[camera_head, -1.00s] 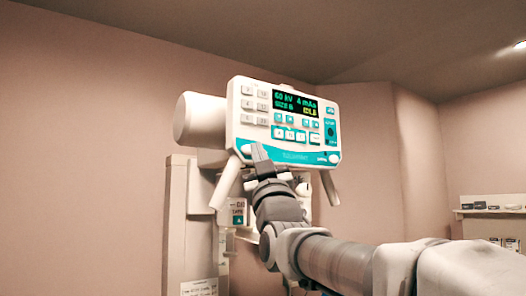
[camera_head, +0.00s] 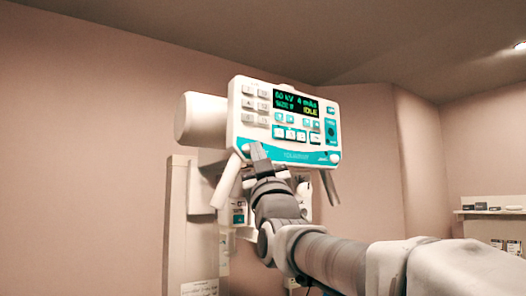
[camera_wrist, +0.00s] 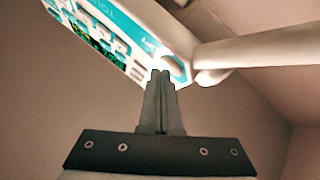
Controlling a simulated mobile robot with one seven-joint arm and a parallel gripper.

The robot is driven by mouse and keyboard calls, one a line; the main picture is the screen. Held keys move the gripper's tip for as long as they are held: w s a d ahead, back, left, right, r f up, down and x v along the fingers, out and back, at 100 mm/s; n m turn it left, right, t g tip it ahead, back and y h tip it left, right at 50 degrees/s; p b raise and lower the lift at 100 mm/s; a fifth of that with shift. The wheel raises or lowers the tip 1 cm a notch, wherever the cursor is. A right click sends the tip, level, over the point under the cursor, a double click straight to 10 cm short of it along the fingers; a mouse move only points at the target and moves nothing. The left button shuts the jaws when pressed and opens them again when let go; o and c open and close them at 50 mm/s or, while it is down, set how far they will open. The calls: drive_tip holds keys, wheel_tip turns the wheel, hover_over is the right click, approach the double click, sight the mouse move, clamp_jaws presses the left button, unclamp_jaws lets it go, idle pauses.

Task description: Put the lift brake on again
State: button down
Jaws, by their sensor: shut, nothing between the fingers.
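The white and teal control panel (camera_head: 285,122) of the scan unit faces me in the head view, its display (camera_head: 295,103) lit with IDLE in yellow. My gripper (camera_head: 251,149) is at the panel's lower left corner, fingers shut and empty. In the wrist view, the shut fingertips (camera_wrist: 160,76) are right beside a pale oval button (camera_wrist: 176,69) at the panel's corner; I cannot tell whether they touch it. A similar white button (camera_head: 335,157) sits at the lower right corner. I cannot read which control is the lift brake.
A white handle (camera_head: 226,181) slants down beside my gripper, and a second handle (camera_head: 330,187) hangs at the right. A pale column (camera_head: 178,225) stands below left. A shelf (camera_head: 490,212) with small items is far right. Open space lies right of the panel.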

drive_tip(key=shift+s+d+b, duration=0.2)
drive_tip(key=shift+s+b, duration=0.15)
drive_tip(key=shift+b, duration=0.05)
drive_tip(key=s+d+b, duration=0.3)
drive_tip(key=s+b, duration=0.1)
drive_tip(key=s, duration=0.1)
drive_tip(key=shift+d+b, duration=0.2)
drive_tip(key=shift+b, duration=0.15)
idle(0.4)
